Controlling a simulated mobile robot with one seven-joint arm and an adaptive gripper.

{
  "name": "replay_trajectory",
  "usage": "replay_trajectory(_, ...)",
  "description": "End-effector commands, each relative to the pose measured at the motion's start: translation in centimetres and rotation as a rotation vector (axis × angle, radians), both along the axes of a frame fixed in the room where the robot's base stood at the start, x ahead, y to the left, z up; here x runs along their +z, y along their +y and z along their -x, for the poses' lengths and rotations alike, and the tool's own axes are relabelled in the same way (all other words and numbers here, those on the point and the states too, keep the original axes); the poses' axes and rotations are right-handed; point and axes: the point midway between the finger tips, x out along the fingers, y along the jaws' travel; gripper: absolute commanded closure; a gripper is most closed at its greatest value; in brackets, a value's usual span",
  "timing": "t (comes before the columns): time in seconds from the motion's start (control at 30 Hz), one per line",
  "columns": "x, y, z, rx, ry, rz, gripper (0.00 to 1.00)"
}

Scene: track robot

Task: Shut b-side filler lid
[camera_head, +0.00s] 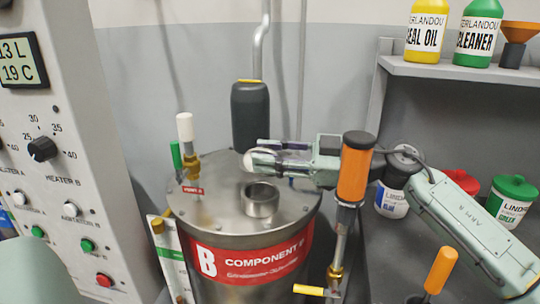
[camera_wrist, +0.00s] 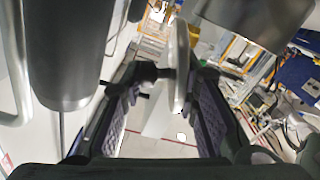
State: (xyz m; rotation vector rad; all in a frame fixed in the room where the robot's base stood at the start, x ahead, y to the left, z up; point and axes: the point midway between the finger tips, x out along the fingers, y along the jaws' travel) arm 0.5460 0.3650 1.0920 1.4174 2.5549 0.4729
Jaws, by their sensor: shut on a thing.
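The B tank (camera_head: 250,268) is a steel drum with a red "B COMPONENT" label. Its filler neck (camera_head: 262,203) is a short steel ring on the top plate, with its mouth uncovered. The filler lid (camera_head: 259,161) is a pale round disc, raised and tilted up behind the neck. In the wrist view the lid (camera_wrist: 181,62) shows nearly edge-on between the fingers. My gripper (camera_head: 270,153) reaches in from the right, above the tank top, and is shut on the lid; it also shows in the wrist view (camera_wrist: 172,82). The lid's hinge is hidden.
A black cylinder (camera_head: 250,115) stands upright just behind the lid. A white-topped valve (camera_head: 185,128) stands at the tank's left rim. An orange-handled fitting (camera_head: 354,165) stands at the front right. A control cabinet (camera_head: 70,180) is on the left, a shelf (camera_head: 455,72) with bottles on the right.

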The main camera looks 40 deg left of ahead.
Motion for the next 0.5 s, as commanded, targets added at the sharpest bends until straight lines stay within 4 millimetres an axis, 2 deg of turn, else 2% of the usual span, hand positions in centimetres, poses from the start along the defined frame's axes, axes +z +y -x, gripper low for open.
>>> replay_trajectory(0.03,0.49,0.04,-0.64,-0.020,0.000,-0.012,1.00)
replay_trajectory(0.2,0.51,0.04,-0.63,-0.019,0.001,-0.012,1.00)
replay_trajectory(0.23,0.51,0.05,-0.62,-0.019,0.001,-0.012,0.70)
replay_trajectory(0.4,0.38,0.05,-0.44,-0.014,0.001,-0.008,0.59)
replay_trajectory(0.5,0.31,0.06,-0.35,-0.012,0.002,-0.007,0.58)
